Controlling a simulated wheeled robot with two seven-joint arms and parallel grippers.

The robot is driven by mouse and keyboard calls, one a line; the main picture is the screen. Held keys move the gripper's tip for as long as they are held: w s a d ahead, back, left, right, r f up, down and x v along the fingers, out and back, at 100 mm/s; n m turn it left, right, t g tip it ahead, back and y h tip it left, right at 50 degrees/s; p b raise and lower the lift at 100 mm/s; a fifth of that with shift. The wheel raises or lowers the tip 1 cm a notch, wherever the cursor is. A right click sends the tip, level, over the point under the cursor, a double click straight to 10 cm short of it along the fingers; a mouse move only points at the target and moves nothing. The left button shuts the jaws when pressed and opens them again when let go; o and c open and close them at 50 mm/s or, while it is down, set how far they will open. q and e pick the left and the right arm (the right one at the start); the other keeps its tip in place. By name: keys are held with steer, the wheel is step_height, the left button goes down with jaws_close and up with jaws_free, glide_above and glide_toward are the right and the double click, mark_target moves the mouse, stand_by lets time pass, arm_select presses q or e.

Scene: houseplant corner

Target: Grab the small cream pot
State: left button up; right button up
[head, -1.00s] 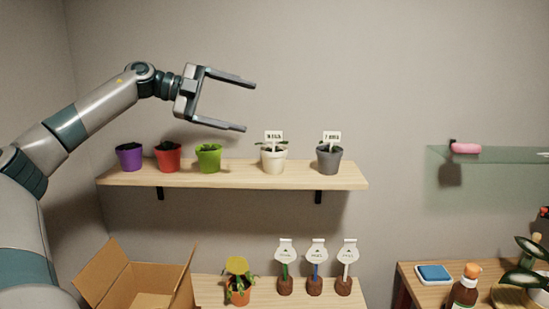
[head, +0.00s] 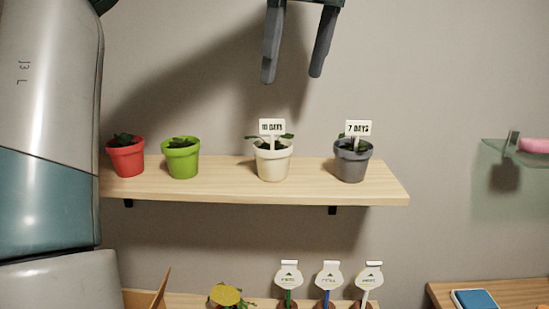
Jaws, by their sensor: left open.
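The small cream pot (head: 272,165) stands upright on the wooden wall shelf, between the green pot and the grey pot. It holds a small plant and a white sign reading "10 DAYS". My left gripper (head: 292,74) is open and empty. Its two fingers point down at the top of the head view, above the cream pot and a little to its right in the picture. There is a clear gap between the fingertips and the sign. My right gripper is not in the view.
On the shelf (head: 222,187) stand a red pot (head: 126,160), a green pot (head: 181,160) and a grey pot (head: 352,165) with a "7 DAYS" sign. Below are tagged stakes (head: 288,276) and a yellow-topped plant (head: 225,295). A pink item (head: 534,146) lies on a glass shelf at right.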

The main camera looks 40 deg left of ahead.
arm_select(q)
steer(key=p, duration=0.1)
glide_above(273, 160)
steer(key=w, duration=0.3)
steer(key=f, duration=1)
steer(key=shift+s+f, duration=0.2)
steer(key=shift+a+f, duration=0.2)
steer(key=shift+f, duration=0.35)
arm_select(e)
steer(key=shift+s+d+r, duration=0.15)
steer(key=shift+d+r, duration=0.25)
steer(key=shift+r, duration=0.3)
arm_select(q)
steer(key=shift+d, duration=0.1)
